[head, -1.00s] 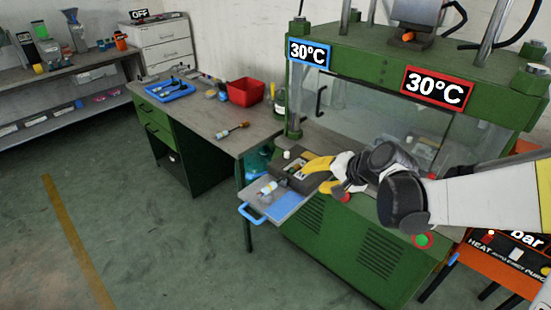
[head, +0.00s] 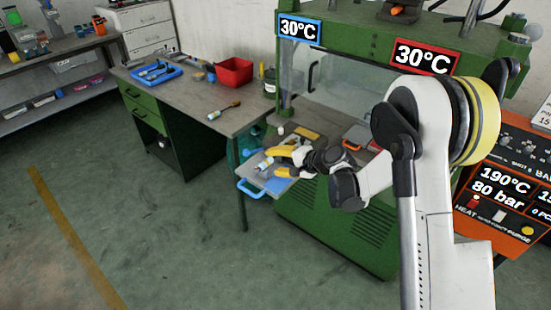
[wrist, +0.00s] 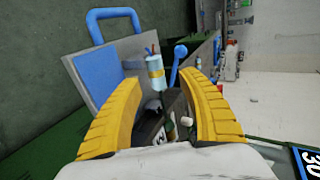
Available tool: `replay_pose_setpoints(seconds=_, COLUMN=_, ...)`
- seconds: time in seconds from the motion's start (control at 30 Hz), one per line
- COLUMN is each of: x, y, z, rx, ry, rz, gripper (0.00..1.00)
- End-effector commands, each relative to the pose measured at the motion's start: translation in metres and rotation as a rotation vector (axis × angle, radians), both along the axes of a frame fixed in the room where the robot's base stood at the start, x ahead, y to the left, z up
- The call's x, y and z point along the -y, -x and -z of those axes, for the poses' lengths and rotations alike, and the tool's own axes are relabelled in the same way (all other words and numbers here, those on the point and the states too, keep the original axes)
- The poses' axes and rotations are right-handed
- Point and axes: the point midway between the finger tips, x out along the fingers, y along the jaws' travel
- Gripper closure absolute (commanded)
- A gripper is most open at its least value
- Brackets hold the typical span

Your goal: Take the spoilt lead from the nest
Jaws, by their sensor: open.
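My gripper (head: 279,160) is open, with its yellow fingers over the pull-out tray (head: 279,186) at the front of the green press. In the wrist view its fingers (wrist: 161,82) spread either side of a dark block (wrist: 172,103), which may be the nest; the fingers and wrist partly hide it. Small pale and grey parts show on the block, but I cannot make out the spoilt lead among them.
The tray has a blue handle (head: 247,189) and a blue pad (wrist: 97,79). The green press (head: 335,225) stands close behind. The workbench (head: 190,100) carries a red bin (head: 234,71) and blue tray (head: 155,73).

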Motion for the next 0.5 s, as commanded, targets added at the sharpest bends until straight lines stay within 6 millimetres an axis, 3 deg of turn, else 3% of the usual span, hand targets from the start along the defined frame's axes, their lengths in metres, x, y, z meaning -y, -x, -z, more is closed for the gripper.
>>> replay_pose_setpoints(seconds=0.2, x=-0.016, y=-0.019, z=0.025, rx=0.001, ry=0.001, rz=-0.002, gripper=0.52)
replay_pose_setpoints(seconds=0.5, x=-0.026, y=-0.028, z=0.029, rx=0.000, ry=0.000, rz=0.000, gripper=0.52)
